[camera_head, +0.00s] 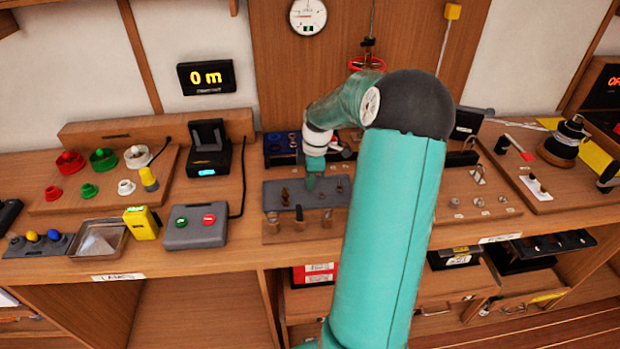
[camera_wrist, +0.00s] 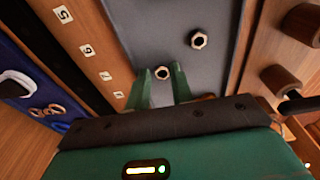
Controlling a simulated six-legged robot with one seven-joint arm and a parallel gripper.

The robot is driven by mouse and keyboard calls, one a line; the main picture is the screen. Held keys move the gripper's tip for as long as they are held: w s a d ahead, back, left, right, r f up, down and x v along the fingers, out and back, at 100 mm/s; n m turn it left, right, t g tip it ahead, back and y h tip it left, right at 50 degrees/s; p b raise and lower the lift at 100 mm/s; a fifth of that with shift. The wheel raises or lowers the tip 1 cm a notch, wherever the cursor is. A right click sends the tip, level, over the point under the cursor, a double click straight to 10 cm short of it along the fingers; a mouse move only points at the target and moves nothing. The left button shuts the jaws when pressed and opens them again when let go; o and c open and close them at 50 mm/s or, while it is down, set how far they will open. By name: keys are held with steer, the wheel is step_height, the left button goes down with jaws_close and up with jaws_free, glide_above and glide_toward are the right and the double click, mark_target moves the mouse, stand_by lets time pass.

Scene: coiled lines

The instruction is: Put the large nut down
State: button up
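My gripper (camera_head: 312,181) points down over a dark grey tray (camera_head: 275,189) on the bench. Neither nut shows clearly in the head view, so I cannot tell which is the large one.
A wooden strip with number labels (camera_wrist: 88,48) runs along the tray's left side in the wrist view, beside a blue bin with rings (camera_wrist: 47,110). Brown cylinders (camera_wrist: 300,75) stand at the right. A button box (camera_head: 196,226) and yellow device (camera_head: 141,223) stand left of the tray.

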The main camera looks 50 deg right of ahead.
steer(key=shift+s+a+f, duration=0.2)
steer(key=shift+s+f, duration=0.1)
steer(key=shift+f, duration=0.25)
step_height(320, 180, up, 13)
steer(key=d, duration=0.1)
steer(key=s+a+r+m+h, duration=0.15)
steer(key=a+r, duration=0.25)
steer(key=a, duration=0.6)
steer(key=a+r+m+h, duration=0.1)
steer(key=a+r+m, duration=0.15)
steer(key=a, duration=0.85)
steer(key=s+a+m+t+y, duration=0.1)
steer(key=s+a+m+t, duration=0.3)
steer(key=s+a, duration=0.8)
steer(key=a+r+m, duration=0.1)
steer(key=a, duration=0.3)
steer(key=shift+s+a+m+t, duration=0.2)
steer(key=shift+m+t, duration=0.1)
steer(key=shift+m, duration=0.1)
steer(key=shift+y, duration=0.25)
